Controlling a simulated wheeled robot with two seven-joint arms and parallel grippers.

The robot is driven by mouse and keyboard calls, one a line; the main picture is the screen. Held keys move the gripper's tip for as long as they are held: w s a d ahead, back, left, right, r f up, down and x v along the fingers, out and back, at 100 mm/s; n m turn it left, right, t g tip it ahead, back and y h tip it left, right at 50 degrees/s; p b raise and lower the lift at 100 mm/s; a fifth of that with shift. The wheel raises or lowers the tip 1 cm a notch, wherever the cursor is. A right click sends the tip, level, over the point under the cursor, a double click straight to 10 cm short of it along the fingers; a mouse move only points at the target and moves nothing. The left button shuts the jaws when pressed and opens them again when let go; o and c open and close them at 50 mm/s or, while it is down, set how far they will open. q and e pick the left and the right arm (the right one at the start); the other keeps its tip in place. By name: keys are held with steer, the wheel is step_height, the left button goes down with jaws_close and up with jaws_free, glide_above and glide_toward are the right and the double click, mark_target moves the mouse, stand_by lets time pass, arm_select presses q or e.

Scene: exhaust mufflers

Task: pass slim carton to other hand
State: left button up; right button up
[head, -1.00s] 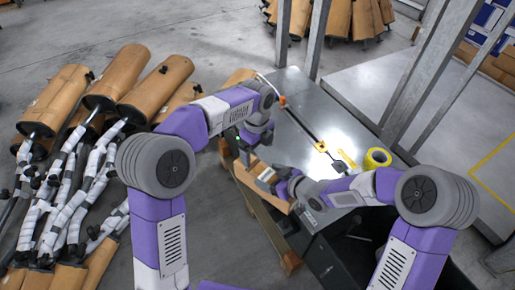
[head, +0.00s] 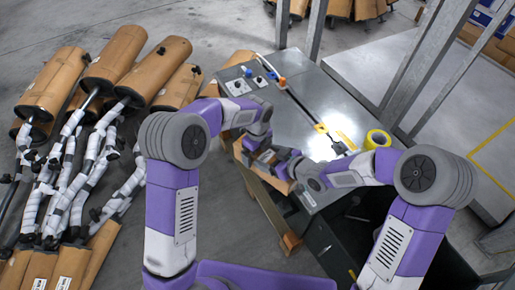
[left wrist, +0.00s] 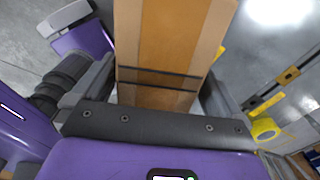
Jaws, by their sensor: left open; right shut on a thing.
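The slim carton (head: 281,184) is a long brown box beside the near left edge of the metal table, partly hidden by my grippers in the head view. My right gripper (head: 287,166) is shut on it. My left gripper (head: 257,143) is at the carton's far part. In the left wrist view the carton (left wrist: 165,45) lies between the open left fingers (left wrist: 160,95), with two dark bands across it. Whether the fingers touch it I cannot tell.
The metal table (head: 310,95) carries a yellow tape roll (head: 378,139), a yellow-and-black tool (head: 322,128) and small parts at its far left corner. Wrapped mufflers (head: 115,60) are stacked on the left. Metal posts (head: 410,70) stand behind the table.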

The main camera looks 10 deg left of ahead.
arm_select(q)
steer(key=c, duration=1.2)
arm_select(e)
steer(key=o, duration=1.2)
steer(key=shift+d, duration=0.1)
